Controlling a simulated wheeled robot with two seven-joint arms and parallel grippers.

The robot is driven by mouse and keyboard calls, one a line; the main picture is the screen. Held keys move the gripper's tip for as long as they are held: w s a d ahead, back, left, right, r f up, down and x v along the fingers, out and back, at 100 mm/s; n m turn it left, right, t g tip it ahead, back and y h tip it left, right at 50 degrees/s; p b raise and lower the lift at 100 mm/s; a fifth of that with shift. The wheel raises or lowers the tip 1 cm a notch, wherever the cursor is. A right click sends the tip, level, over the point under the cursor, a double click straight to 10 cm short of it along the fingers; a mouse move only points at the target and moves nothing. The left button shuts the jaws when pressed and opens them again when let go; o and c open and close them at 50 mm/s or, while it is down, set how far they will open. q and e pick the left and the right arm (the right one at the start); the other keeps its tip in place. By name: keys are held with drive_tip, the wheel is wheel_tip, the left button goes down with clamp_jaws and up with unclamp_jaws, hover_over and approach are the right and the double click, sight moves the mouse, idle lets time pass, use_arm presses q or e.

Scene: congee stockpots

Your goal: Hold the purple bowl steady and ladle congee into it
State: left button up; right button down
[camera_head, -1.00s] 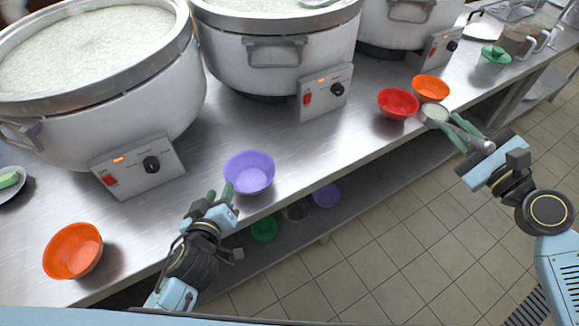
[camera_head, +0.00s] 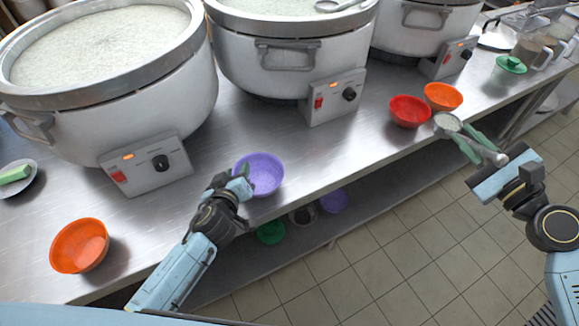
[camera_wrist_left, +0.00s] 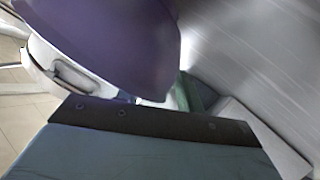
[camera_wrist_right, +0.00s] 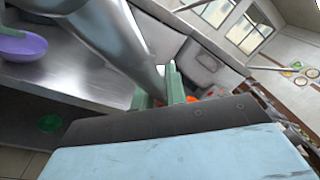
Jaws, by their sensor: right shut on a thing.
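The purple bowl (camera_head: 262,172) stands upright on the counter near its front edge and looks empty. My left gripper (camera_head: 243,176) is at the bowl's left rim. In the left wrist view the purple bowl (camera_wrist_left: 105,40) fills the upper left and one green finger shows beside it; the other finger is hidden, so its opening is unclear. My right gripper (camera_head: 476,147) is shut on the metal ladle (camera_head: 447,123), whose cup holds white congee, near the counter's front edge at right. The ladle (camera_wrist_right: 100,35) looms close in the right wrist view. Congee (camera_head: 110,45) fills the left stockpot (camera_head: 120,115).
A middle stockpot (camera_head: 285,75) and a right stockpot (camera_head: 425,40) line the back. An orange bowl (camera_head: 80,246) stands at front left. A red bowl (camera_head: 409,112) and another orange bowl (camera_head: 443,97) stand near the ladle. Counter (camera_head: 335,155) between purple and red bowls is clear.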

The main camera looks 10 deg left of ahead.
use_arm(q)
drive_tip(key=shift+c, duration=0.3)
clamp_jaws()
